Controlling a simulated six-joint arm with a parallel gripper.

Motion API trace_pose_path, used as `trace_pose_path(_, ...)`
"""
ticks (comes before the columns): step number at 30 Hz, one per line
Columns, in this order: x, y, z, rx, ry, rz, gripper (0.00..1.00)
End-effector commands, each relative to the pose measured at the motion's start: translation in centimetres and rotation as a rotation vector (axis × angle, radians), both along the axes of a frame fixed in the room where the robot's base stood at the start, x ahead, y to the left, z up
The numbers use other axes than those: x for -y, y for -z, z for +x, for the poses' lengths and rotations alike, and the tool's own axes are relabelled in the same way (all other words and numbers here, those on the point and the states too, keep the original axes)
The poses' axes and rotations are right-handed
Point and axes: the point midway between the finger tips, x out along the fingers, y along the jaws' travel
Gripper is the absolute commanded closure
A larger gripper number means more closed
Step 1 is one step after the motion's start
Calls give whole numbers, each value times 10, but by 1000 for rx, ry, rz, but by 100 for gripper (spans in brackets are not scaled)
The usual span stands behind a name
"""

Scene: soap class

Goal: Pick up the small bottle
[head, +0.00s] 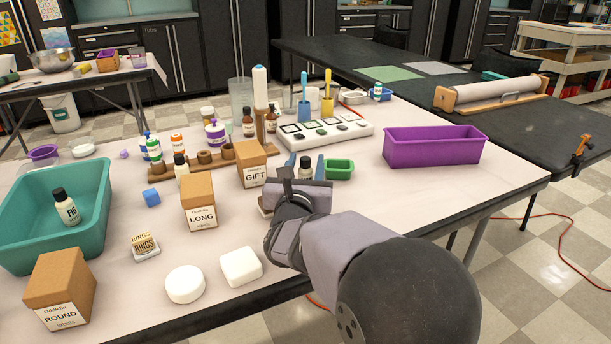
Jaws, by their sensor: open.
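A small bottle (305,169) with a black cap and white label stands by my gripper (303,172). Its lower part is hidden behind the gripper. My gripper is open, and the bottle appears between or just beyond its fingers; contact cannot be told. Another small black-capped bottle (181,166) stands left of the GIFT box (251,165). A third, labelled FIG (67,209), leans inside the teal tub (98,222) at the left.
A LONG box (199,203), a ROUND box (61,289) and white soaps (185,284) stand at the front. A green dish (339,169) and purple tray (434,147) are right of the gripper. Several bottles and a wooden rack (214,167) lie behind. The table's right front is clear.

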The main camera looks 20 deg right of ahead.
Motion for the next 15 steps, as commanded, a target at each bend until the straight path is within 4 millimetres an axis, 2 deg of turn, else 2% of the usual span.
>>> trace_pose_path(9, 20, 1, 33, -1, 2, 1, 60)
trace_pose_path(15, 24, 1, 40, -1, 0, 1, 60)
